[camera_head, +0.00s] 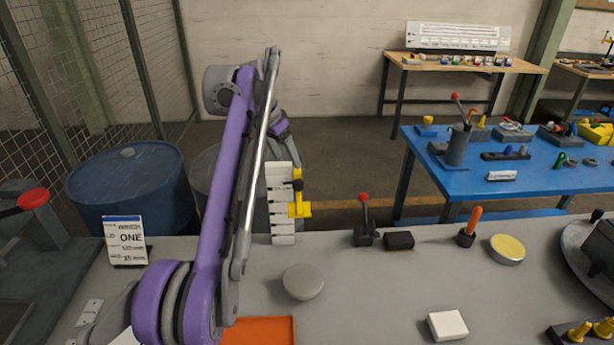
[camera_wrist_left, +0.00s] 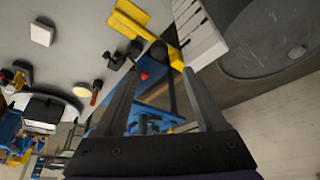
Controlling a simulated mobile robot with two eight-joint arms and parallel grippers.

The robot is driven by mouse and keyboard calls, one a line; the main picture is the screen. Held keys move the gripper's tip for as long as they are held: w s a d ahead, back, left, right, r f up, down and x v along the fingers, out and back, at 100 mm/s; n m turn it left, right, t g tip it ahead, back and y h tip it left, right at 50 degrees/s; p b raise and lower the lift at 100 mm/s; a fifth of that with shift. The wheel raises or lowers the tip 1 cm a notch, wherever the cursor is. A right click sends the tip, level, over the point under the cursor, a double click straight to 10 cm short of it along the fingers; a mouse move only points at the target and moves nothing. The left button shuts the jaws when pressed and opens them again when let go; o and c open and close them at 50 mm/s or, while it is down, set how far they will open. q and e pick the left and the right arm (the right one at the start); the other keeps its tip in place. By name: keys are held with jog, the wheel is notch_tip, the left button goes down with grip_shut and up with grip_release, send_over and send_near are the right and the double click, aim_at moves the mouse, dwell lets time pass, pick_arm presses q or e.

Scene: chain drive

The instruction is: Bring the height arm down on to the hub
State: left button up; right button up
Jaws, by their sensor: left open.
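The height gauge is an upright white scale (camera_head: 281,200) with dark marks, and its yellow height arm (camera_head: 300,208) sits partway up, with a black knob above it. In the left wrist view, the yellow arm (camera_wrist_left: 145,32) and the white scale (camera_wrist_left: 200,38) are close. My left gripper (camera_wrist_left: 160,75) is open, its two dark fingers either side of the black knob's stem (camera_wrist_left: 164,68); contact cannot be told. In the head view my arm hides most of this gripper. A round grey disc (camera_head: 303,282), possibly the hub, lies on the bench in front of the gauge. My right gripper is not in view.
A red-tipped lever (camera_head: 364,220), a black block (camera_head: 399,240), an orange-handled tool (camera_head: 470,226) and a yellow-topped disc (camera_head: 507,249) stand to the right. A white block (camera_head: 447,325) and an orange tray (camera_head: 258,332) are nearer. The bench between them is clear.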

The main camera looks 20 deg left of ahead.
aim_at(298, 182)
pick_arm(q)
jog(key=b+x, duration=0.2)
jog(key=x, duration=0.7)
jog(key=shift+s, duration=0.15)
jog(key=shift+w+d+f, duration=0.1)
jog(key=shift+w+f, duration=0.2)
jog(key=shift+f, duration=0.3)
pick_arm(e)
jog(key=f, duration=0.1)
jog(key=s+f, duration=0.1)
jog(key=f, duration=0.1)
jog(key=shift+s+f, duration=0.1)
pick_arm(q)
grip_shut()
